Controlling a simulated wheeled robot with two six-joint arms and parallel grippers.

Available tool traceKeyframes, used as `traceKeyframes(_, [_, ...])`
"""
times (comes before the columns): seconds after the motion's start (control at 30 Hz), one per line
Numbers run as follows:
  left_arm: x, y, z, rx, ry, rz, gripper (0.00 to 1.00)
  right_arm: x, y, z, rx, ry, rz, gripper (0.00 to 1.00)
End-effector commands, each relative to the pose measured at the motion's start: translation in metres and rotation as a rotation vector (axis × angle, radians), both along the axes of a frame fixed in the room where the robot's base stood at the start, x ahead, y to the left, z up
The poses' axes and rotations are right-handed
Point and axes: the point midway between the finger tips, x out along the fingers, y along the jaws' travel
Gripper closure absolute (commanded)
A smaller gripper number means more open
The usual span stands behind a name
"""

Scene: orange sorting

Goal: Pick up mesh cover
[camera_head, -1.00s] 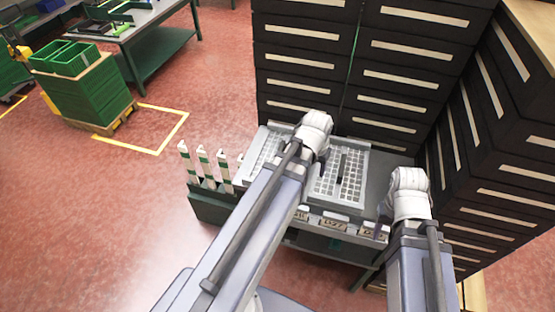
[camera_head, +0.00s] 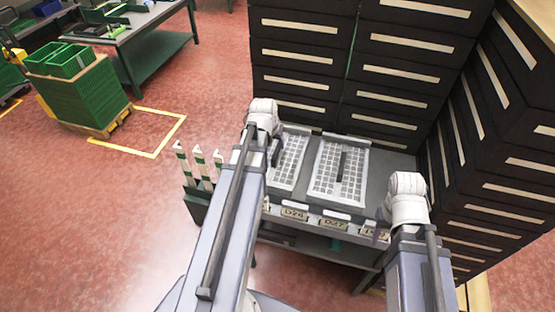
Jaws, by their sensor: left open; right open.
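Two light grey mesh covers lie side by side on the grey workbench in the head view. The right mesh cover (camera_head: 325,181) shows whole, with a dark upright handle bar in its middle. The left mesh cover (camera_head: 291,158) is partly hidden by my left arm and gripper. My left gripper (camera_head: 272,153) is over the left side of that left cover, its dark fingers only partly visible; I cannot tell if they touch it. My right gripper (camera_head: 382,226) is open at the bench's front right, apart from the covers.
The grey workbench (camera_head: 389,168) stands against tall dark drawer cabinets (camera_head: 392,85), with more at the right. White and green upright pieces (camera_head: 199,163) stand at its left end. Labels (camera_head: 335,224) line its front edge. A stack of green crates (camera_head: 84,95) stands far left on open red floor.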

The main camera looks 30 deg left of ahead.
Motion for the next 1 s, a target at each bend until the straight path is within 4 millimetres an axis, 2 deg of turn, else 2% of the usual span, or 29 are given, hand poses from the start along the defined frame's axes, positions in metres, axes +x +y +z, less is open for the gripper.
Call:
traceKeyframes(0.27, [0.003,-0.001,-0.010,0.000,0.000,-0.001,0.43,0.000,0.000,-0.010,0.000,0.000,0.000,0.50])
traceKeyframes(0.6, [0.018,-0.004,-0.048,0.000,0.000,-0.001,0.43,0.000,0.000,-0.048,0.000,0.000,0.000,0.50])
traceKeyframes(1.0, [0.019,-0.004,-0.049,0.000,0.001,-0.001,0.43,0.000,0.000,-0.049,0.000,0.000,0.000,0.50])
